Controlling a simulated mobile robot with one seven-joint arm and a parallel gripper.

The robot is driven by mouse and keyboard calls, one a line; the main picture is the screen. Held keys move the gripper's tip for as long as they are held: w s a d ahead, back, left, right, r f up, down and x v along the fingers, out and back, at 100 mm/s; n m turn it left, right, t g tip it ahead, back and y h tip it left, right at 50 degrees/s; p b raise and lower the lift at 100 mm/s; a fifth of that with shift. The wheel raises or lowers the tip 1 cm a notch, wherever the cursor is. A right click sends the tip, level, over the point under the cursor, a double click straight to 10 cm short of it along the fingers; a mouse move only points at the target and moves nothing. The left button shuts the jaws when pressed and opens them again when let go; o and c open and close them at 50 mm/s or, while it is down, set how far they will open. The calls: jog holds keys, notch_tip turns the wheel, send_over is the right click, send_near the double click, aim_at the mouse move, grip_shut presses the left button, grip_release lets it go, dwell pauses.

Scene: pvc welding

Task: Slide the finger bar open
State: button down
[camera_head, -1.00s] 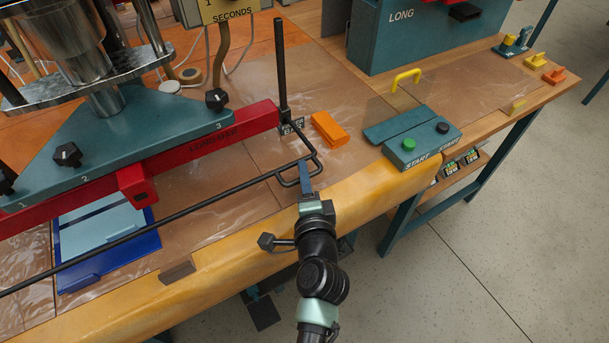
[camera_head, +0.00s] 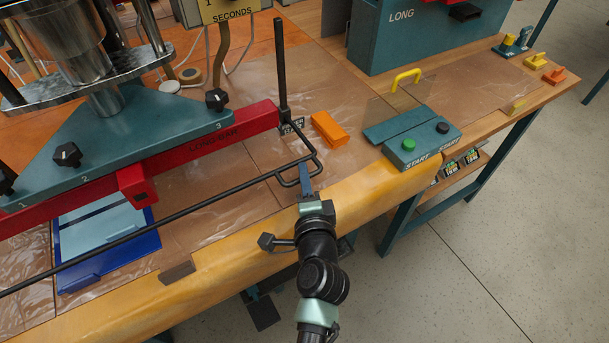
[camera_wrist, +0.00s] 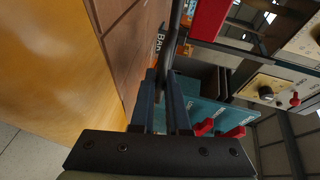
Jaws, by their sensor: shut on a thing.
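The finger bar (camera_head: 180,218) is a long thin black rod running low across the front of the welding press, from the left edge to a bent loop at its right end. My gripper (camera_head: 305,172) is at that loop, with its blue fingers shut on the bar's end. In the wrist view, the two dark blue fingers (camera_wrist: 165,100) stand close together with the black bar (camera_wrist: 172,45) between their tips. The exact contact is partly hidden by the fingers.
Behind the bar are the red long bar (camera_head: 215,137) and a black upright post (camera_head: 281,65). A blue tray (camera_head: 110,245) lies under the bar. An orange block (camera_head: 329,130) and a teal START box (camera_head: 420,145) stand to the right. A brown block (camera_head: 177,271) sits near the padded front edge.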

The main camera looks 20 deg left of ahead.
jog(key=shift+r, duration=0.15)
dwell(0.5)
notch_tip(320, 180, up, 19)
jog(key=p, duration=1.7)
jog(key=c, duration=0.9)
grip_release()
jog(key=b+v, duration=0.1)
jog(key=v, duration=1.2)
jog(key=shift+b, duration=0.3)
